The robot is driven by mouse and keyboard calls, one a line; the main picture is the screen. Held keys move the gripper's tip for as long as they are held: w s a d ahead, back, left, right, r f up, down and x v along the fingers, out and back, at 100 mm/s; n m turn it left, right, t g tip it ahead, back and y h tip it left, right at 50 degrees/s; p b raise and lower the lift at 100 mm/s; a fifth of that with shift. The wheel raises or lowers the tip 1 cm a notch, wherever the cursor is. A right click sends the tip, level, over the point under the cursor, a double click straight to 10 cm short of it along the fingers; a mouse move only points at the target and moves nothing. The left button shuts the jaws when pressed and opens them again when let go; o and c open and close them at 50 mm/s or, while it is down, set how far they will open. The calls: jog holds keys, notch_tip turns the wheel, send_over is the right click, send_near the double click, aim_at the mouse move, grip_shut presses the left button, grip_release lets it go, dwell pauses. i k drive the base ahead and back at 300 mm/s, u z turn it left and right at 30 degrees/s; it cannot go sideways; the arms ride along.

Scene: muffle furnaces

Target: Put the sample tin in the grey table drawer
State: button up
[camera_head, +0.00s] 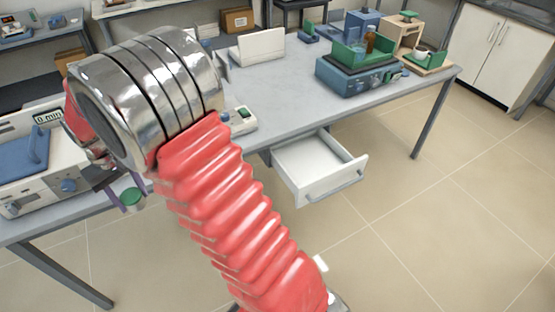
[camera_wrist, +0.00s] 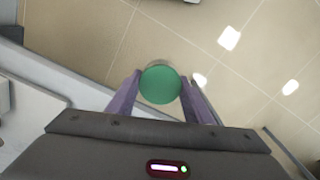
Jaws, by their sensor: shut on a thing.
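The sample tin shows as a round green-topped tin (camera_wrist: 161,84) in the wrist view, held between the two purple fingers of my gripper (camera_wrist: 158,92). In the head view the tin (camera_head: 131,198) hangs at the lower left, beside the front edge of the table and over the floor, with my gripper (camera_head: 122,190) shut on it. Most of the gripper is hidden behind my arm there. The table drawer (camera_head: 318,166), white inside with a pale front and a handle, stands pulled out under the table's front edge, to the right of my arm. Its visible inside looks empty.
A white device with a blue lid (camera_head: 28,155) stands on the table at the left, close to the tin. A small white instrument (camera_head: 240,121) sits above the drawer. A blue device (camera_head: 352,78) with a green tray stands further right. The floor before the drawer is clear.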

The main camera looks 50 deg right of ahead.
aim_at(316, 171)
jog(key=u, duration=0.85)
jog(key=k, duration=1.3)
jog(key=z, duration=0.35)
jog(key=i, duration=1)
jog(key=z, duration=0.9)
jog(key=i, duration=0.7)
jog(key=z, duration=0.4)
